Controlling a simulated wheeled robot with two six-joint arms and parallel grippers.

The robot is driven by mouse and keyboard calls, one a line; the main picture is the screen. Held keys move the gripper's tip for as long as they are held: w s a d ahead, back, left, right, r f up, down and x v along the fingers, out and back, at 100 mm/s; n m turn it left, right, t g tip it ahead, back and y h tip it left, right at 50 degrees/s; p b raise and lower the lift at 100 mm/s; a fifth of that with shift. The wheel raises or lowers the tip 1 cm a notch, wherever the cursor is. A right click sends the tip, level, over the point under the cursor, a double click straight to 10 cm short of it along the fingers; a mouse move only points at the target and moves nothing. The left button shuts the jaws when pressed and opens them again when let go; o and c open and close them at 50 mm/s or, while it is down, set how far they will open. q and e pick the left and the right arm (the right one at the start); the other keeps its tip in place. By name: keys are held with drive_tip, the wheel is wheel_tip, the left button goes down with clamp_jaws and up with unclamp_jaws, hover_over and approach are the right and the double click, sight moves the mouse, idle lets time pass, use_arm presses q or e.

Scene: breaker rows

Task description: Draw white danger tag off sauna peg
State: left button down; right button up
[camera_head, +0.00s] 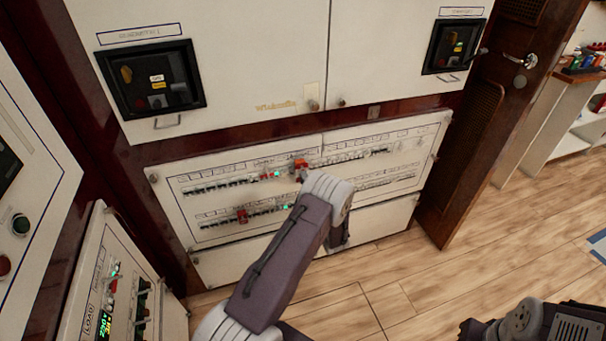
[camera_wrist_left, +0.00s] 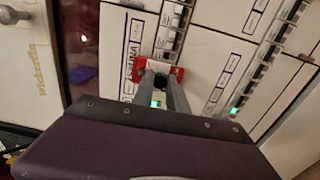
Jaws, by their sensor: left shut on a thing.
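A red piece with a pale middle strip sits at the breaker row beside the label reading SAUNA (camera_wrist_left: 135,42); I take it for the danger tag (camera_wrist_left: 143,69). In the left wrist view, the fingers of my left gripper (camera_wrist_left: 160,78) are shut on it, and they cover part of it. The peg is hidden behind the tag and fingers. In the head view the red piece (camera_head: 299,164) shows at the upper breaker row, just past my left wrist, which hides most of the gripper. My right gripper is out of view.
The white breaker panel (camera_head: 408,150) has rows of small switches with some green lights. Another red piece (camera_head: 243,216) sits on the lower row. A side panel (camera_head: 92,270) stands close at the lower left. The wooden floor (camera_head: 440,280) is clear at right.

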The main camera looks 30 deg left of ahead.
use_arm(q)
drive_tip(key=p+v, duration=0.3)
drive_tip(key=v, duration=0.7)
drive_tip(key=shift+s, duration=0.15)
idle(0.8)
drive_tip(key=shift+d, duration=0.1)
